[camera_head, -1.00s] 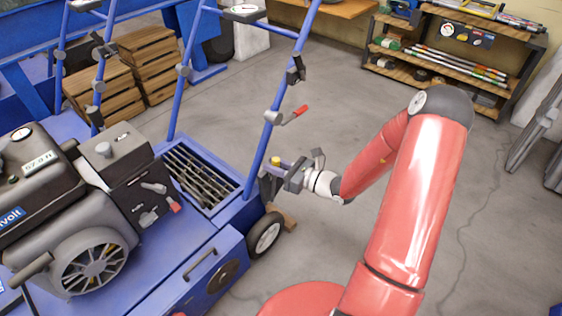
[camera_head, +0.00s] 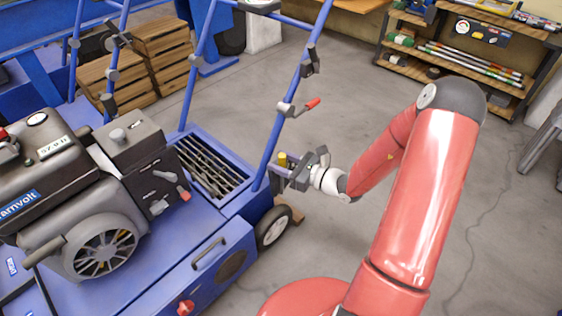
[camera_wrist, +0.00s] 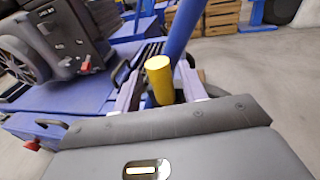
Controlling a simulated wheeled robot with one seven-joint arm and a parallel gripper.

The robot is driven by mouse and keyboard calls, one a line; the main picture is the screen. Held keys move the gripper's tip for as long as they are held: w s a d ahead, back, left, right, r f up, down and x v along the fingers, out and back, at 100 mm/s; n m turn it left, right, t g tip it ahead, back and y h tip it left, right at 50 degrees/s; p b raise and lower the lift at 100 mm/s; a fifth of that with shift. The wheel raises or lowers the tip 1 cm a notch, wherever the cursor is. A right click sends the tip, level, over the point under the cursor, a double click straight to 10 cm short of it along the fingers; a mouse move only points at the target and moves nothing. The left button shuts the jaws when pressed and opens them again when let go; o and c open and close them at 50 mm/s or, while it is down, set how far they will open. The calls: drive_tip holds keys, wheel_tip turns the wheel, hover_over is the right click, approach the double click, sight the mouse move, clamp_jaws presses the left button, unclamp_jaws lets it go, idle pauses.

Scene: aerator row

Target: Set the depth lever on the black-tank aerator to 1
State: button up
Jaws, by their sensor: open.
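The aerator in front has a blue deck (camera_head: 150,262), a blue handle frame (camera_head: 290,110) and a dark grey-black engine and tank (camera_head: 45,160). A yellow cylindrical grip (camera_head: 283,160), apparently the depth lever's end, stands beside the frame's lower tube. In the wrist view the yellow grip (camera_wrist: 159,80) stands upright between my two fingers. My gripper (camera_head: 281,176) is open around it; it also shows in the wrist view (camera_wrist: 158,95). I cannot tell whether a finger touches the grip. The lever's scale and its numbers are not readable.
A red-tipped lever (camera_head: 312,103) sticks out from the handle tube above my gripper. A black wheel (camera_head: 273,228) is just below. Wooden crates (camera_head: 160,55) and another blue frame (camera_head: 75,60) are behind. A shelf (camera_head: 465,60) stands at back right. The floor between is clear.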

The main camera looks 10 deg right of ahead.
drive_tip(key=v, duration=0.7)
drive_tip(key=shift+s+d, duration=0.2)
drive_tip(key=s+a+r+n+g+h+p, duration=0.25)
drive_tip(key=s+a+r+n+g, duration=0.75)
drive_tip(key=n, duration=0.5)
drive_tip(key=s+d+r+n+t+h+p, duration=0.1)
drive_tip(key=s+d+r+n+t+h, duration=0.1)
drive_tip(key=s+r+n+h, duration=0.3)
drive_tip(key=s+d+r+n+t+h+p, duration=0.1)
drive_tip(key=s+d+r+n+h, duration=0.4)
drive_tip(key=r, duration=0.5)
drive_tip(key=shift+s+d+n+t, duration=0.15)
drive_tip(key=shift+s+n+t, duration=0.3)
drive_tip(key=shift+n, duration=0.25)
